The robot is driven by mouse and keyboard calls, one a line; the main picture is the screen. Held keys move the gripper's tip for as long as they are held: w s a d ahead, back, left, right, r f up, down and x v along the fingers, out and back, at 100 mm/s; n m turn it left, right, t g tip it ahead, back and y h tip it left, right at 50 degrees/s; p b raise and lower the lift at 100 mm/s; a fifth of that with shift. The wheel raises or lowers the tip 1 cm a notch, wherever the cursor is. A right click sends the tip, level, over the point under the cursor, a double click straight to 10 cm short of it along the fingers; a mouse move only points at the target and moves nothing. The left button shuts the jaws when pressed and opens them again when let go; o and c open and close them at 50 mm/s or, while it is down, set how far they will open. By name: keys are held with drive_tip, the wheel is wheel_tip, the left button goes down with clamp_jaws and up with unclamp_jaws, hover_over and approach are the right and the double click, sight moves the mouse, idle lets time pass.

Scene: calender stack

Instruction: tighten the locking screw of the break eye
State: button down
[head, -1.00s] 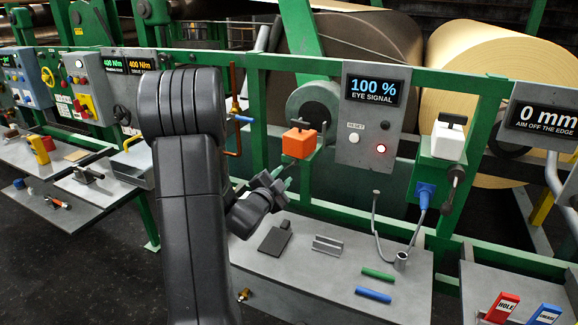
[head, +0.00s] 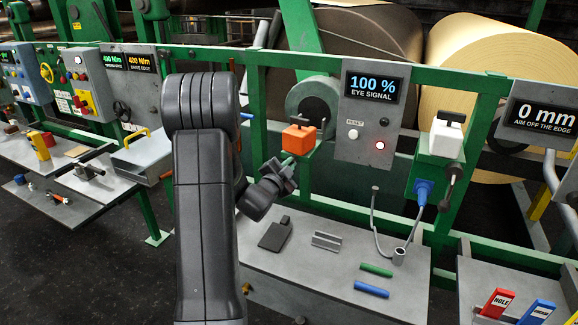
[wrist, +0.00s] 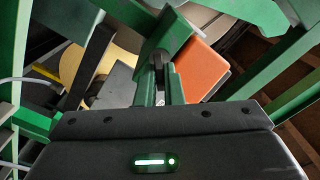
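The orange eye housing (head: 298,141) with a black T-shaped top sits on a green bracket on the rail, left of the eye signal panel. Its orange side (wrist: 200,70) shows at the right in the wrist view. My gripper (head: 287,165) is just below the housing, angled up towards the bracket. In the wrist view its two green fingers (wrist: 159,88) are close together below the green bracket block (wrist: 163,36). A small dark grey part shows in the narrow gap; I cannot tell whether the fingers grip it. I cannot clearly make out the locking screw.
The panel (head: 372,100) reads 100 % EYE SIGNAL, with a lit red lamp. A white housing (head: 446,139) with a blue plug stands to its right. Below, a grey shelf (head: 330,275) holds a dark plate, a metal channel and green and blue rods. Green rails surround my gripper.

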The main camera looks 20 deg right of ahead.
drive_tip(key=shift+f+m+b, duration=0.25)
drive_tip(key=shift+m+b, duration=0.05)
drive_tip(key=shift+b, duration=0.6)
drive_tip(key=shift+f+m+b, duration=0.1)
drive_tip(key=shift+m+b, duration=6.2)
drive_tip(key=shift+b, duration=3.2)
drive_tip(key=c, duration=1.6)
unclamp_jaws()
drive_tip(key=shift+o, duration=0.2)
